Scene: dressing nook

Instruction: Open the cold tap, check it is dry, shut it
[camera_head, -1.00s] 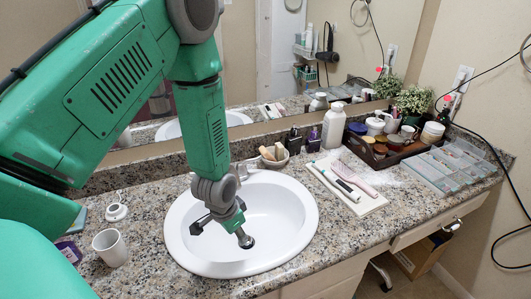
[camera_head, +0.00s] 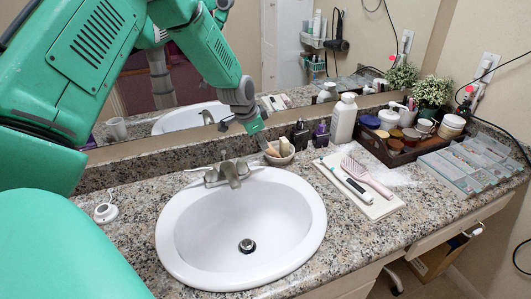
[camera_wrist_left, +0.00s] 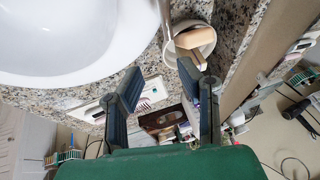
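The metal tap (camera_head: 229,173) stands at the back rim of the white oval basin (camera_head: 185,235), with a lever at its left side. No water shows from the spout, and the drain (camera_head: 246,246) at the bottom is uncovered. My left gripper (camera_head: 264,142) is behind and right of the tap, close to a small bowl (camera_head: 280,156) holding a brush and a block. In the left wrist view the gripper (camera_wrist_left: 162,76) has its two fingers wide apart with nothing between them. The basin (camera_wrist_left: 60,40) and bowl (camera_wrist_left: 196,42) lie beyond them. My right gripper is out of view.
Dark bottles (camera_head: 300,136) and a white bottle (camera_head: 343,120) stand right of the bowl. A tray with a toothbrush and hairbrush (camera_head: 350,195) lies right of the basin. A mirror (camera_head: 290,70) runs close behind the counter. The front counter right of the basin is clear.

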